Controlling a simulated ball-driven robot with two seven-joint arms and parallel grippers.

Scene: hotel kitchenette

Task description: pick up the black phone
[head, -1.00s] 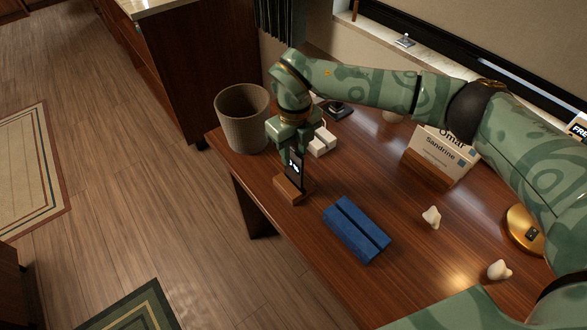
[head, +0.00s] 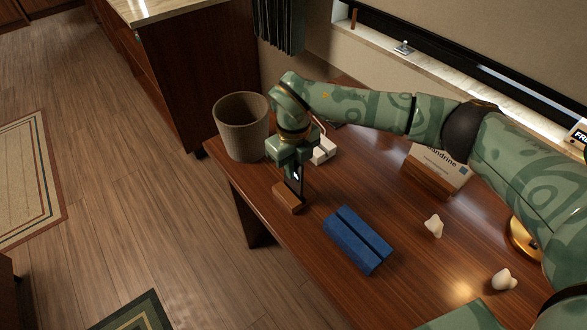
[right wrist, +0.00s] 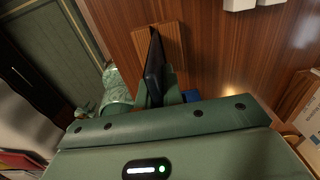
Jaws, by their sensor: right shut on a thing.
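The black phone (head: 299,184) is upright at the wooden stand (head: 287,201) near the table's left edge. My right gripper (head: 293,167) comes down from above and is shut on the phone's upper part, hiding much of it. In the right wrist view the phone (right wrist: 155,66) shows edge-on between the fingers, over the wooden stand (right wrist: 172,40). I cannot tell whether its lower edge still rests in the stand. My left gripper is not in view.
A blue grooved block (head: 358,240) lies right of the stand. A woven bin (head: 242,130) stands behind left, white blocks (head: 325,150) behind the gripper. A name card (head: 440,166) and two white lumps (head: 433,226) are at right.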

